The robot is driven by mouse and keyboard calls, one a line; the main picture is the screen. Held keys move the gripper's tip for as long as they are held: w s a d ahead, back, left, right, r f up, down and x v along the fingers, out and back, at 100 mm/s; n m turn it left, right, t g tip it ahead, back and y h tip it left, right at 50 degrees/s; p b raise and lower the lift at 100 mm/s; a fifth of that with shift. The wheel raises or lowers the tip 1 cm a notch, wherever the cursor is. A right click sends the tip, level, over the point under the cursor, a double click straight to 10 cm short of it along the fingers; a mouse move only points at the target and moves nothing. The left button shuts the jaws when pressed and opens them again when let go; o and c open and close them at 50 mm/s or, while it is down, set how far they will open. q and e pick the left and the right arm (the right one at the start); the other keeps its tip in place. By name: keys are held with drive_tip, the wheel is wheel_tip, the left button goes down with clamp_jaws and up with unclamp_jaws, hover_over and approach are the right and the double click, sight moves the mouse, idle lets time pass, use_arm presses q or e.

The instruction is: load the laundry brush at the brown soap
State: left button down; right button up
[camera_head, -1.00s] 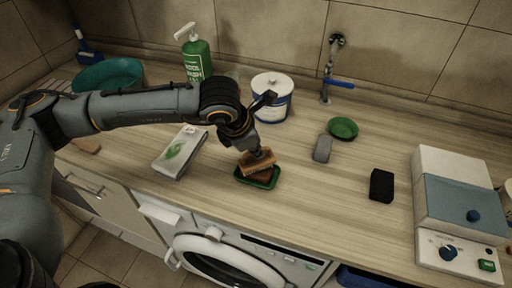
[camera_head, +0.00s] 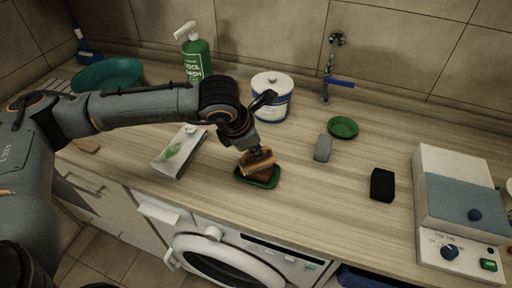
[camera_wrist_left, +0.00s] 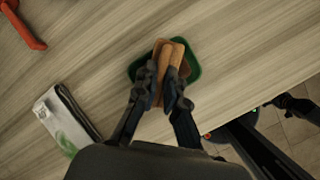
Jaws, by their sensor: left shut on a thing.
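My left gripper (camera_head: 262,152) is shut on the wooden laundry brush (camera_head: 256,161), which has pale bristles on its underside. The brush is over the brown soap (camera_head: 262,176) in a green dish (camera_head: 271,184) near the counter's front edge. Whether bristles and soap touch is unclear. In the left wrist view the gripper (camera_wrist_left: 166,92) has its fingers on either side of the brush (camera_wrist_left: 172,62), above the green dish (camera_wrist_left: 194,68). The brush hides most of the soap there.
A white and green packet (camera_head: 179,152) lies left of the dish. A white tub (camera_head: 272,97) and green bottle (camera_head: 196,60) stand behind. A grey block (camera_head: 323,148), green disc (camera_head: 343,127) and black block (camera_head: 382,185) lie right, with bare counter between. A teal bowl (camera_head: 108,75) is far left.

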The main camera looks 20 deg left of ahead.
use_arm(q)
drive_tip(key=shift+s+f+b, duration=0.1)
drive_tip(key=shift+f+b, duration=0.05)
drive_tip(key=shift+b, duration=0.25)
idle(0.8)
idle(0.9)
drive_tip(key=shift+r, duration=0.95)
drive_tip(key=shift+r+p, duration=0.95)
drive_tip(key=shift+r, duration=1.7)
drive_tip(key=shift+f, duration=0.1)
